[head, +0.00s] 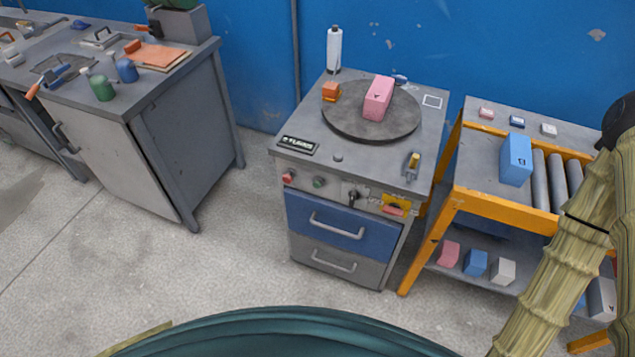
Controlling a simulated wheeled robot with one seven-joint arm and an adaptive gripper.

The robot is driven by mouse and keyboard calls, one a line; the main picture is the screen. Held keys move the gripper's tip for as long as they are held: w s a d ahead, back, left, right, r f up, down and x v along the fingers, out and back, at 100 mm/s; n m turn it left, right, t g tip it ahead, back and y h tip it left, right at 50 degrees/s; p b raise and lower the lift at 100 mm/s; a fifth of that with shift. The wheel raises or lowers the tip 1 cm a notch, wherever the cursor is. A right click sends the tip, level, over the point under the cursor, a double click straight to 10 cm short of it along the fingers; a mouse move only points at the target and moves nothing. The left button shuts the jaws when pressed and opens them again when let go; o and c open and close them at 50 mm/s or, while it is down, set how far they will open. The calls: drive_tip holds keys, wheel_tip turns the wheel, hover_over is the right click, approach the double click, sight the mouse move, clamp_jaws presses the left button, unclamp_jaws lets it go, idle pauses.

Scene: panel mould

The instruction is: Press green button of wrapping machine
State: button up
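The wrapping machine (435,135) is a grey cabinet with a dark round turntable (345,127) on top and a blue drawer (325,222) in front. A pink block (378,99) stands on the turntable. The green button (320,182) is on the upper front panel, to the right of a red button (288,177). Nothing covers the green button. My arm (560,265) crosses the right side of the head view, apart from the machine. My gripper is not visible in this view.
A roller stand (463,202) with an orange frame is right of the machine, with a blue box (516,158) on it. A grey workbench (180,75) with tools stands at left. Bare floor (240,250) lies between the workbench and machine.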

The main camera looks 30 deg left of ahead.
idle(0.4)
clamp_jaws()
idle(1.2)
